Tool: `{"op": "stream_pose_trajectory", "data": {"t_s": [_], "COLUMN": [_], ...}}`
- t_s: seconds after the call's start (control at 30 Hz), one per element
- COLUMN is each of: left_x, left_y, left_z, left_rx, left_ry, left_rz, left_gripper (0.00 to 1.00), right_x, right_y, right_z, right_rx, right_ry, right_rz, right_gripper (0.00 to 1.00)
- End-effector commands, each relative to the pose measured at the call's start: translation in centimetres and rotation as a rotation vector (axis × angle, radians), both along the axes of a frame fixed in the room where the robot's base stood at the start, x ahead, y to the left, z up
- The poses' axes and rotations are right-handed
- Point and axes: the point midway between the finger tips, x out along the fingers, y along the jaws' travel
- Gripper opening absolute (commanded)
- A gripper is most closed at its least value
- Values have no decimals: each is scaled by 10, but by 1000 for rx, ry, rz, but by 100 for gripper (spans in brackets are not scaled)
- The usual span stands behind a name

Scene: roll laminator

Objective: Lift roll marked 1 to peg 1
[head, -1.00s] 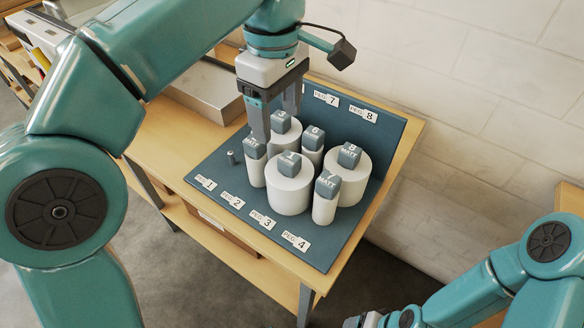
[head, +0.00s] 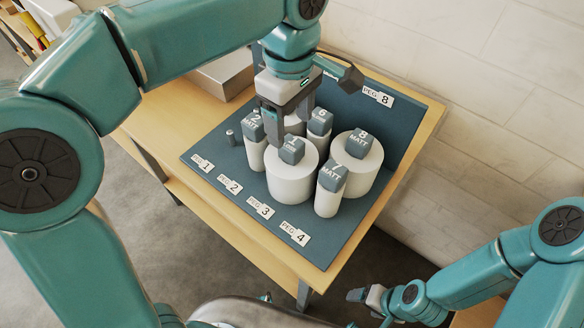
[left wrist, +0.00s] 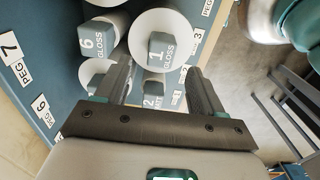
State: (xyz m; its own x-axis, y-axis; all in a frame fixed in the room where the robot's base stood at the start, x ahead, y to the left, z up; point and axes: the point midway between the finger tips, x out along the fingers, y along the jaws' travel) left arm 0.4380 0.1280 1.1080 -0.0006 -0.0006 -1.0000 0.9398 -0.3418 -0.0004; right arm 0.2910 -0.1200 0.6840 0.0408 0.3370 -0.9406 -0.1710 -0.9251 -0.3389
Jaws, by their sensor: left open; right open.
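The roll marked 1 (head: 291,185) is a wide white roll with a grey cap, upright on the blue board. In the left wrist view its cap reads 1 GLOSS (left wrist: 160,50). My left gripper (head: 287,122) is open and points down just behind and above this cap; I cannot tell whether it touches. In the left wrist view its fingers (left wrist: 158,72) are apart, with roll 2 (left wrist: 153,90) seen between them. A short bare peg (head: 230,138) stands behind the PEG 1 label (head: 203,163). My right gripper (head: 362,296) is open, low and off the board.
Other rolls crowd roll 1: roll 2 (head: 256,155) on its left, roll 6 (head: 319,125) behind, wide roll 8 (head: 365,170) and narrow roll 7 (head: 328,200) on its right. The board (head: 225,165) is clear around the bare peg. A grey box (head: 222,75) sits behind.

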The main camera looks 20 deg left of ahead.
Motion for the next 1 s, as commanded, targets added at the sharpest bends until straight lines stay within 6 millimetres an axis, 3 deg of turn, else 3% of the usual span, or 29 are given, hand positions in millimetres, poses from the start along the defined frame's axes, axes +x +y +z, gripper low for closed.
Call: {"op": "stream_pose_trajectory", "data": {"t_s": [0.23, 0.5, 0.77, 0.8, 1.0], "left_x": [1, 2, 2, 2, 2], "left_y": [0, -2, -2, -2, -2], "left_z": [-22, -62, -66, -65, -65], "left_rx": [1, 1, 0, 0, 0], "left_ry": [3, 2, 0, 0, 0], "left_rz": [0, 1, 1, 1, 0], "left_gripper": [68, 68, 68, 62, 0], "right_x": [0, 0, 0, 0, 0], "right_y": [0, 0, 0, 0, 0], "right_z": [-3, -5, -5, -5, -5], "right_rx": [0, 0, 0, 0, 0], "right_ry": [-1, -1, -1, -1, -1], "right_rz": [0, 0, 0, 0, 0], "right_gripper": [72, 72, 72, 72, 72]}}
